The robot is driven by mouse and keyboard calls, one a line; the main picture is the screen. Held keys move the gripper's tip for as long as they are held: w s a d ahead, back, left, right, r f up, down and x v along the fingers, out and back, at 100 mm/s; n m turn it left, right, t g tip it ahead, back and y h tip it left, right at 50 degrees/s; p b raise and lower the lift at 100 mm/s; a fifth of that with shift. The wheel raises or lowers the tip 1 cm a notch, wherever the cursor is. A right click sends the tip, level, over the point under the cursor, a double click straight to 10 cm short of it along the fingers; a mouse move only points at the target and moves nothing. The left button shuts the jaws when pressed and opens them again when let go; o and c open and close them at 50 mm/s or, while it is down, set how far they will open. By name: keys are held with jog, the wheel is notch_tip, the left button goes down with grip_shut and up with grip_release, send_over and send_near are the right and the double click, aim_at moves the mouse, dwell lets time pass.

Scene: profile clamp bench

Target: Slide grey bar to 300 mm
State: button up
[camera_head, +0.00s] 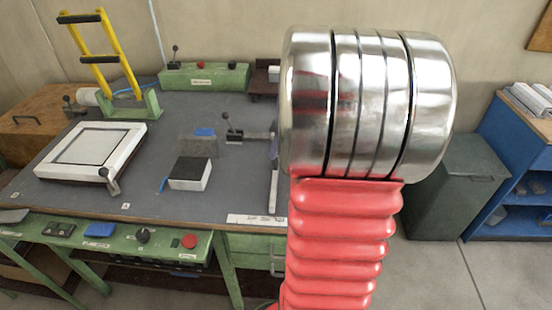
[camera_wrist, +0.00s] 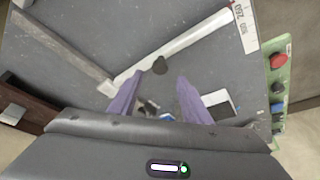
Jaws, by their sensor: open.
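A pale grey bar (camera_wrist: 180,45) runs diagonally across the wrist view to a white scale (camera_wrist: 246,30) with 260 and 300 marked; its upper end lies beside the scale, near the 260. A darker grey bar (camera_wrist: 62,52) comes from the upper left to near its other end; I cannot tell for sure which the task means. My gripper (camera_wrist: 160,76) is open, its two purplish fingers apart, with a dark round knob (camera_wrist: 160,65) by the tips. Nothing shows held. In the head view, the pale bar (camera_head: 274,190) and scale (camera_head: 255,219) are partly hidden by my arm.
A black-and-white block (camera_head: 190,173) lies mid-bench, with a lever clamp (camera_head: 232,134) behind it. A white frame (camera_head: 91,152) and a yellow ladder-like piece (camera_head: 110,60) stand at left. A green button box (camera_head: 205,78) is at the back.

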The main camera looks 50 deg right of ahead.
jog(key=shift+x, duration=3.15)
jog(key=shift+c, duration=0.2)
grip_shut()
